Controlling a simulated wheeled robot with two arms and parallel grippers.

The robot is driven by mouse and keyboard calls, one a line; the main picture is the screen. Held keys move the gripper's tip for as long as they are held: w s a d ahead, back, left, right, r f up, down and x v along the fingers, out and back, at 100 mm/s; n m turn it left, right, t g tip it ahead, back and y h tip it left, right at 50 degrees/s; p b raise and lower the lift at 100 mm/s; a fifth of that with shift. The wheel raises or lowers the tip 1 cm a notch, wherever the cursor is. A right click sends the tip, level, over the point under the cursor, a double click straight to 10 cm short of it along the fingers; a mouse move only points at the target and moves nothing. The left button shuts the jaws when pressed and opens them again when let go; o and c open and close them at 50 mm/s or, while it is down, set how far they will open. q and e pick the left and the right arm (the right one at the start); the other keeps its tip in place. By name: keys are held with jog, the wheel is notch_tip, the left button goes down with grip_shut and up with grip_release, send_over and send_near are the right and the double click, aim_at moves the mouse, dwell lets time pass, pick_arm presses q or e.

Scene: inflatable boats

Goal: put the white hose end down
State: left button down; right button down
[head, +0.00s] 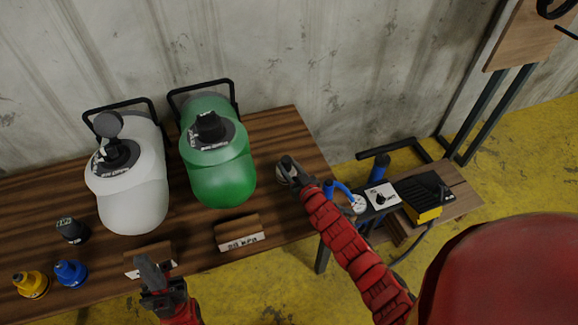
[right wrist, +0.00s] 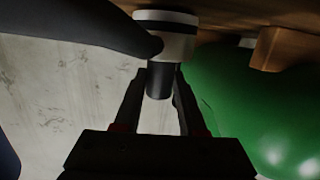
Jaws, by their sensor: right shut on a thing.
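My right gripper (head: 288,163) is over the right end of the wooden table, to the right of the green boat. It is shut on the white hose end (right wrist: 178,42), a white piece with a dark band and a dark tip between the fingers in the right wrist view. In the head view the hose end is mostly hidden by the gripper, and whether it touches the table is unclear. My left gripper (head: 155,278) is at the table's front edge, in front of a small labelled wooden block (head: 140,257); its jaw opening is not clear.
A white boat (head: 135,200) and a green boat (head: 222,175) lie on the table (head: 285,125). Black, yellow (head: 30,284) and blue (head: 70,272) fittings stand at left. A block marked "20 kPa" (head: 240,233) is near the front edge. A low side table holds a yellow-black box (head: 420,205).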

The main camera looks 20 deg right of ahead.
jog(key=shift+f, duration=0.15)
jog(key=shift+c, duration=2.4)
grip_release()
jog(key=shift+s+f, duration=0.1)
